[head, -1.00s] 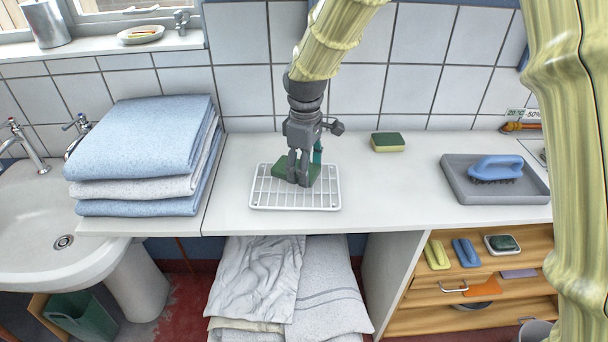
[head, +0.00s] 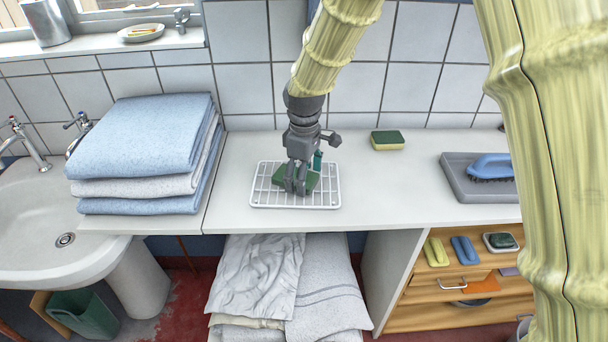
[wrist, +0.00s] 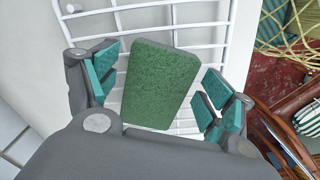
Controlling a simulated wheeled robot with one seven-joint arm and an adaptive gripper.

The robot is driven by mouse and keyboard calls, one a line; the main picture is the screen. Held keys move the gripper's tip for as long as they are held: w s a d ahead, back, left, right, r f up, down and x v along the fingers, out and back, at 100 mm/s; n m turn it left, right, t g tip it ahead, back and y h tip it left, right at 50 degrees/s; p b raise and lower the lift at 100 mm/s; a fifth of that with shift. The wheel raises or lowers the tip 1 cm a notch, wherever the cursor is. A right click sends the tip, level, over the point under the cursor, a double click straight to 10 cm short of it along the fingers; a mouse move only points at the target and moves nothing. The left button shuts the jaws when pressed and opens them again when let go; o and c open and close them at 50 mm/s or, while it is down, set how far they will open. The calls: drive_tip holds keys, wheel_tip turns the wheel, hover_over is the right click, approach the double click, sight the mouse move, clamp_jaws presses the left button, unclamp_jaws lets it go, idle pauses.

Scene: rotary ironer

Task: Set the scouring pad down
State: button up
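The scouring pad (head: 312,181) is a flat green block. It lies on a white wire rack (head: 337,202) on the counter, partly hidden by my fingers in the head view. In the wrist view the pad (wrist: 160,84) sits between the fingers of my gripper (wrist: 158,88), slightly tilted against the rack's wires. My gripper is open, with a gap on each side of the pad. In the head view my gripper (head: 297,188) points down, right over the pad and rack.
A green-and-yellow sponge (head: 388,141) lies at the back of the counter. A grey tray (head: 458,184) with a blue brush (head: 491,166) is at right. Folded towels (head: 140,140) are stacked at left. The counter between rack and tray is clear.

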wheel_tip(320, 180, up, 8)
drive_tip(key=shift+f+b, duration=0.15)
drive_tip(key=shift+b, duration=0.25)
idle(0.4)
drive_tip(key=shift+d, duration=0.1)
